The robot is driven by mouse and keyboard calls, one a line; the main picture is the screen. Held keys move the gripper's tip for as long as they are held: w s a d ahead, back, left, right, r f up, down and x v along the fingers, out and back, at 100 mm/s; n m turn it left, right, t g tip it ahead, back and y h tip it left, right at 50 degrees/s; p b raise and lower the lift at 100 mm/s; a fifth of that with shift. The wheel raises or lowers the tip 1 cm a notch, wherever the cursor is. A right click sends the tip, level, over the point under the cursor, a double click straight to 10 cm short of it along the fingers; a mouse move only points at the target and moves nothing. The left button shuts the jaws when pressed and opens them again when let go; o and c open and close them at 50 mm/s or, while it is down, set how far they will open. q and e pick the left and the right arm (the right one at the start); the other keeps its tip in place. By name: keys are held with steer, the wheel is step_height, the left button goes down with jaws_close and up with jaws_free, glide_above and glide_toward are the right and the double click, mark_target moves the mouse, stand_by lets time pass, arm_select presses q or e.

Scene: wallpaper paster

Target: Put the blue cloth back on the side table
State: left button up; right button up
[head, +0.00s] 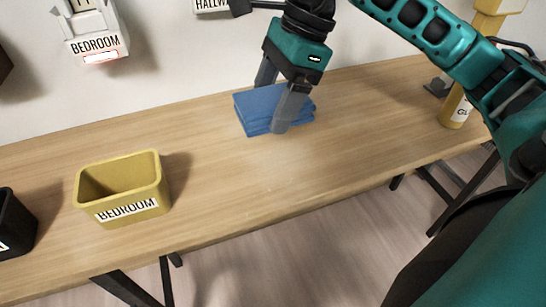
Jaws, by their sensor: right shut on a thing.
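The blue cloth (251,110) is a folded, layered stack at the back middle of the wooden table (240,180). My right gripper (273,107) reaches down from above and is shut on the blue cloth. One grey finger is in front of the cloth, and the other is partly hidden behind it. The cloth looks flat and at or very close to the tabletop; I cannot tell if there is a small gap under it. My left gripper is not in view.
A yellow bin labelled BEDROOM (123,190) stands left of the cloth, with a black bin (14,226) at the far left edge. A yellow bottle (456,108) stands at the right end. A white BEDROOM holder (95,35) is on the wall. The table's front middle is clear.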

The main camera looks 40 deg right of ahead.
mark_target(266, 170)
step_height(266, 170, down, 11)
steer(key=shift+f+b, duration=0.15)
steer(key=shift+b, duration=1.1)
steer(key=shift+f+b, duration=0.4)
steer(key=shift+b, duration=0.1)
steer(key=o, duration=1)
steer(key=shift+o, duration=0.2)
steer(key=shift+r, duration=0.15)
